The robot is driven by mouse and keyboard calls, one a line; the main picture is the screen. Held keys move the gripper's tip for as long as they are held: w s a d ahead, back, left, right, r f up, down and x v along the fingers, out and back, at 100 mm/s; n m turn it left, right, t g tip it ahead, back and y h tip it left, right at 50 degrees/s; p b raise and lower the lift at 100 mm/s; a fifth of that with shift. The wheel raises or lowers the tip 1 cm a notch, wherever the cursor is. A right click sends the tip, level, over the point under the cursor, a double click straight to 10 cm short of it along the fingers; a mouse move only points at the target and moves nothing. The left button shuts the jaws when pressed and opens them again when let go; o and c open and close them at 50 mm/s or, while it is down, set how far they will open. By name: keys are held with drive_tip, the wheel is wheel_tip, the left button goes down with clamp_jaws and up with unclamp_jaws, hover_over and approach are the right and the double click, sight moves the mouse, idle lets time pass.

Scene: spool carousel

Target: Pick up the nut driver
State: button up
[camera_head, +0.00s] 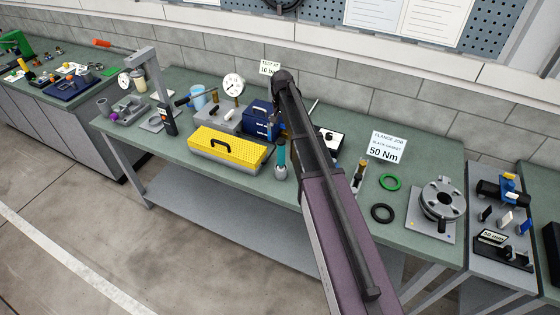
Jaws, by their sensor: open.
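I cannot pick out the nut driver for certain. A tool with a teal upright handle (281,152) stands in a grey base at the front edge of the bench, just left of my arm. It may be a driver, but its tip is hidden. A small upright item with a brown top (361,167) stands right of my arm, too small to name. My dark arm reaches from the bottom up across the middle of the bench. My gripper does not show; the arm hides the area behind it.
The green bench (420,135) holds a yellow toolbox (228,150), a blue box (258,120), a pressure gauge (233,86), a green ring (390,181), a black ring (382,213) and a flange (441,200). A grey post (154,75) rises at left. A block wall stands behind.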

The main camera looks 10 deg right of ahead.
sight(281, 149)
drive_tip(key=shift+f+b, duration=3.45)
drive_tip(key=shift+f, duration=0.25)
drive_tip(key=shift+f, duration=0.15)
drive_tip(key=shift+a+f+b, duration=0.15)
drive_tip(key=shift+f+b, duration=2.3)
drive_tip(key=shift+b, duration=0.15)
drive_tip(key=c, duration=1.3)
